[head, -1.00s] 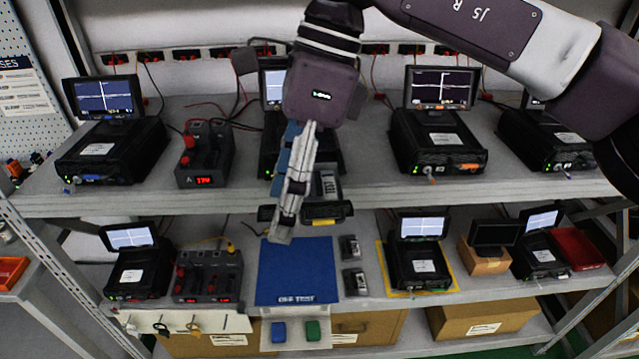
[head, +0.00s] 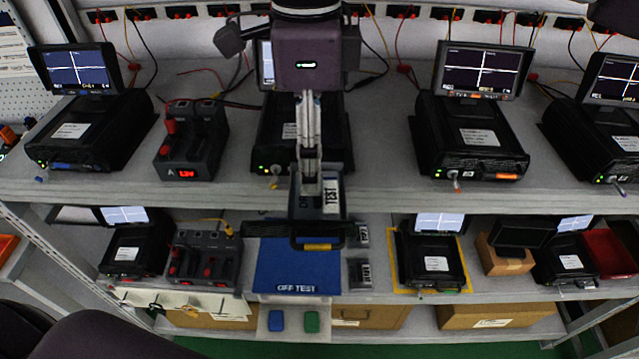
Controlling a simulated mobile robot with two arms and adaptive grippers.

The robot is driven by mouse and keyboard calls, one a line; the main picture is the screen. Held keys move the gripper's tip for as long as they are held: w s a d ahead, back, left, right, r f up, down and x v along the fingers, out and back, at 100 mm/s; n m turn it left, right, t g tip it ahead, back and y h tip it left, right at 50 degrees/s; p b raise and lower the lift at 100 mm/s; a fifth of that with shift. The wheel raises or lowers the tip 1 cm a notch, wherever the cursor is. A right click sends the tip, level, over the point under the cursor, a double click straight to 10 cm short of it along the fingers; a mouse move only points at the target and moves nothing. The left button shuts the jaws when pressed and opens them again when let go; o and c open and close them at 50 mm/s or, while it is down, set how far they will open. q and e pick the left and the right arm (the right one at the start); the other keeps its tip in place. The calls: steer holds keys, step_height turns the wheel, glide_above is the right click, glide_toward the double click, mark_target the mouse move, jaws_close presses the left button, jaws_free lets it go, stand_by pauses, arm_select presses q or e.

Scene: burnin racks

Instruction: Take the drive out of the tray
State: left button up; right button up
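A black tray (head: 272,230) with a yellow-marked front handle sticks out past the upper shelf's front edge, below the middle black tester (head: 270,150). A dark drive with a white TEST label (head: 331,196) appears to lie in it, partly hidden by my gripper. My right gripper (head: 311,188) points down over the tray, its fingers close together at the drive. I cannot tell whether they grip the drive or only touch or hover over it. My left gripper is not in view.
A blue OFF TEST mat (head: 298,272) lies on the lower shelf below the tray, with two small dark labelled blocks (head: 361,272) beside it. Testers with screens (head: 470,130) stand on both sides. A grey battery-like dock (head: 192,142) is left of the middle tester.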

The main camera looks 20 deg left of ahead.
steer(key=f+p, duration=0.1)
steer(key=d+f, duration=0.1)
steer(key=f, duration=0.1)
steer(key=shift+f+p, duration=0.2)
steer(key=shift+p, duration=0.15)
steer(key=shift+w+a+f, duration=0.1)
steer(key=shift+a+f, duration=0.05)
steer(key=shift+f, duration=0.75)
steer(key=shift+c, duration=0.4)
steer(key=c, duration=1.2)
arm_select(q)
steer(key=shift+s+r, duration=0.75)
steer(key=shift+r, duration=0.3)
